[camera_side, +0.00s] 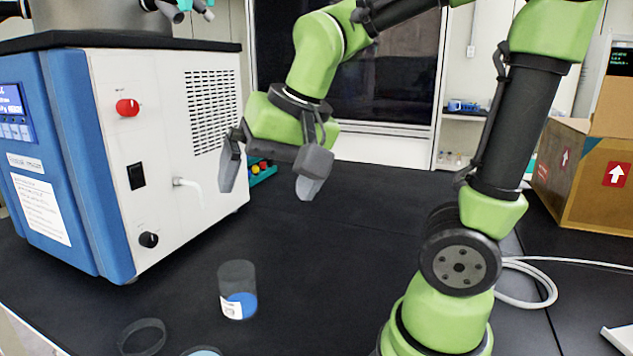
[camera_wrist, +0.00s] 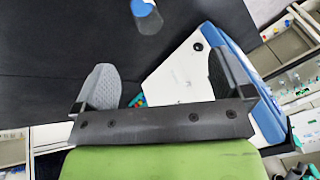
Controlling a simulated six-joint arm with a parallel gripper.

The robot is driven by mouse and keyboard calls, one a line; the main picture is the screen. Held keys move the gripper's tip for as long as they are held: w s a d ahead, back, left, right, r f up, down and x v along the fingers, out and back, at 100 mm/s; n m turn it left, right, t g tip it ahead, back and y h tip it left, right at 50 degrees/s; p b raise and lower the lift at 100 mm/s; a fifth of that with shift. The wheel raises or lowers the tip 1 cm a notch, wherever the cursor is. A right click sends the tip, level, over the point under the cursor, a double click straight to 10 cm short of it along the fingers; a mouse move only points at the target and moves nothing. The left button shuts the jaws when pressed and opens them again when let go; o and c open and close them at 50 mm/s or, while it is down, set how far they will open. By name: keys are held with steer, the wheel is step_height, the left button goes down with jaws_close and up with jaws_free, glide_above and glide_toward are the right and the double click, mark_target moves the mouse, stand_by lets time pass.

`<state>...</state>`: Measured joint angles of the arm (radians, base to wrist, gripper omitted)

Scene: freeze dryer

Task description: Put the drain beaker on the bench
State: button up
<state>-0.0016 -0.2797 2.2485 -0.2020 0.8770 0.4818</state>
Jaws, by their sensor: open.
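The beaker (camera_side: 238,290) is clear, with blue contents and a white label. It stands upright on the black bench (camera_side: 300,260), in front of the freeze dryer. It also shows near the top of the wrist view (camera_wrist: 146,14). My gripper (camera_side: 270,182) is open and empty, raised above the bench beside the dryer's drain spout (camera_side: 188,184). The gripper is apart from the beaker, which is lower and nearer the side camera. In the wrist view both fingers (camera_wrist: 160,85) are spread with nothing between them.
The blue and white freeze dryer (camera_side: 170,130) stands at the left. A round clear dish (camera_side: 142,338) lies at the front edge, with another partly cut off beside it. A cardboard box (camera_side: 590,185) and white cable (camera_side: 540,290) are at the right. The middle of the bench is clear.

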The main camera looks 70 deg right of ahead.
steer(key=s+a+r+n+t+y, duration=0.1)
steer(key=s+a+n+t, duration=0.1)
steer(key=s, duration=0.4)
steer(key=shift+r+n, duration=0.25)
steer(key=shift+n, duration=0.55)
steer(key=shift+o, duration=0.2)
steer(key=shift+s+a+n+y, duration=0.2)
steer(key=shift+s+n+y, duration=0.2)
steer(key=shift+s, duration=0.25)
